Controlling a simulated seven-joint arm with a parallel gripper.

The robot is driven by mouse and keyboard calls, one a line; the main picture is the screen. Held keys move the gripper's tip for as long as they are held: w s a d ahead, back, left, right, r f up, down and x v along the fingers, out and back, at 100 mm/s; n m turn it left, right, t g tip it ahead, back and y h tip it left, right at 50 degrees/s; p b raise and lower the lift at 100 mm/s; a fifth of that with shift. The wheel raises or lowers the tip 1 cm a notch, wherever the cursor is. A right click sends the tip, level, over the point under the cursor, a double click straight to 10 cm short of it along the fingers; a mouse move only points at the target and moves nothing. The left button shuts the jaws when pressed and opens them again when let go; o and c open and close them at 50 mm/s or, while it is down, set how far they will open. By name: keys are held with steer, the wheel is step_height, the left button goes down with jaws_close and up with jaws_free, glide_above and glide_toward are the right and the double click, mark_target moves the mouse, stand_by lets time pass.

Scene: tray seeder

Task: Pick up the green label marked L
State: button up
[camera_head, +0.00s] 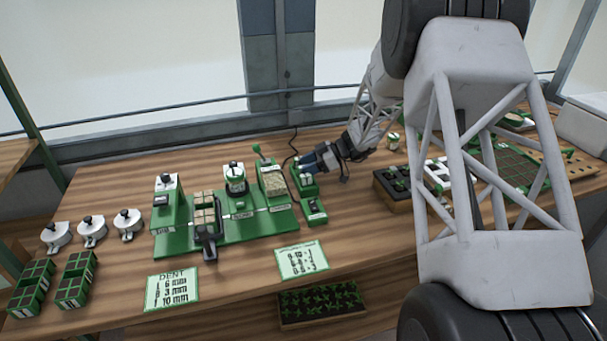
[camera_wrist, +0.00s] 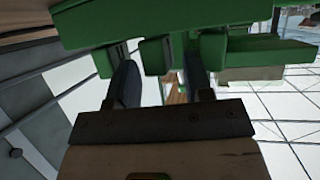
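My gripper (camera_head: 312,163) reaches in from the right, low over a small green device (camera_head: 306,189) at the right end of the green seeder. In the wrist view my gripper (camera_wrist: 160,72) has its two dark fingers apart. A green block (camera_wrist: 154,57) shows between or beyond the fingers, with a gap visible towards the right finger. I cannot tell whether the fingers touch it. No label with a readable L shows in either view. The small lettering on the green parts is too fine to read, and the gripper hides part of the device.
The green seeder base (camera_head: 235,232) stands left of my gripper. A DENT card (camera_head: 172,289) and a second card (camera_head: 302,261) lie in front. Round lidded pots (camera_head: 92,231) and green cell trays (camera_head: 76,280) stand at left. Dark trays are at right, partly behind my arm.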

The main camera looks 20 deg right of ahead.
jaws_close()
step_height(320, 180, up, 10)
stand_by(0.8)
stand_by(0.5)
